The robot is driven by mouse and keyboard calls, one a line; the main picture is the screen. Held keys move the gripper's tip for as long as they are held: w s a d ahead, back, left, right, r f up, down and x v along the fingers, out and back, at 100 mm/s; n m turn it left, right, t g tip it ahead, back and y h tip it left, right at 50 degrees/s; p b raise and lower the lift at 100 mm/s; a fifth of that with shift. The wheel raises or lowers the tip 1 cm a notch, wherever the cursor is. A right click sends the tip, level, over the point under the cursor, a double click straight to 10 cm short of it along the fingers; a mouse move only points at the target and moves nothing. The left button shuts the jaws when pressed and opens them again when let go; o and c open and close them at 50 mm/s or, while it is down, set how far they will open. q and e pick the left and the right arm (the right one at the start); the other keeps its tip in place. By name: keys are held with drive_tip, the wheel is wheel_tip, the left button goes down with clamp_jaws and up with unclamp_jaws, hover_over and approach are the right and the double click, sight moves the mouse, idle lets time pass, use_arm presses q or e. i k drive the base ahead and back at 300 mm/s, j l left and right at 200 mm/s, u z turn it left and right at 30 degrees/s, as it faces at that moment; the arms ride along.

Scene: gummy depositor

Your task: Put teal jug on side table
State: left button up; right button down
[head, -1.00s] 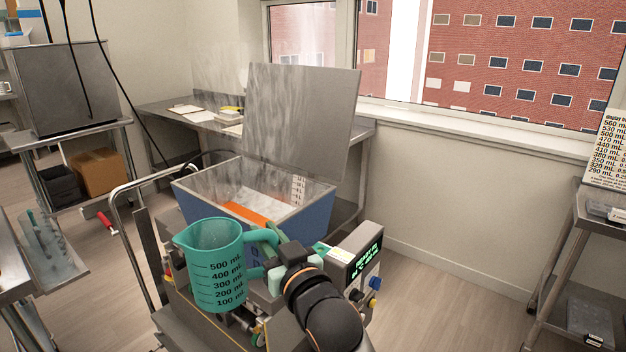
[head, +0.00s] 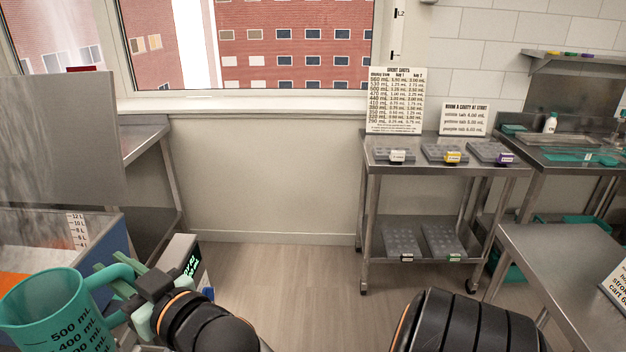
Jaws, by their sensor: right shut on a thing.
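The teal jug (head: 62,308) with black mL marks is at the lower left of the head view, upright, its lower part cut off by the frame edge. My right gripper (head: 128,286) is shut on the jug's handle, and the arm comes in from the bottom. My left gripper is not in view. The picture does not settle which table is the side table. A steel table (head: 575,262) stands at the right edge, with a sign partly cut off.
A steel cart (head: 378,168) with mold trays and signs stands against the back wall. The depositor hopper (head: 112,240) and its display box (head: 185,258) are at left. Open floor (head: 290,290) lies between. A sink bench (head: 560,158) is at the far right.

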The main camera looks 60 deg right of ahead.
sight(546, 261)
drive_tip(key=i+l+z, duration=0.1)
drive_tip(key=l+z, duration=0.15)
drive_tip(key=z, duration=0.15)
drive_tip(key=i+l+z, duration=0.1)
drive_tip(key=z, duration=0.3)
drive_tip(key=i+l+z, duration=0.2)
drive_tip(key=z, duration=0.2)
drive_tip(key=i+l+z, duration=0.15)
drive_tip(key=z, duration=0.25)
drive_tip(key=i+l+z, duration=0.1)
drive_tip(key=z, duration=0.3)
drive_tip(key=i+z, duration=0.9)
drive_tip(key=i+j+z, duration=0.2)
drive_tip(key=z, duration=0.25)
drive_tip(key=i+j+z, duration=0.55)
drive_tip(key=j+z, duration=0.3)
drive_tip(key=i+j+z, duration=0.15)
drive_tip(key=j+z, duration=0.25)
drive_tip(key=i+l, duration=0.05)
drive_tip(key=l, duration=0.05)
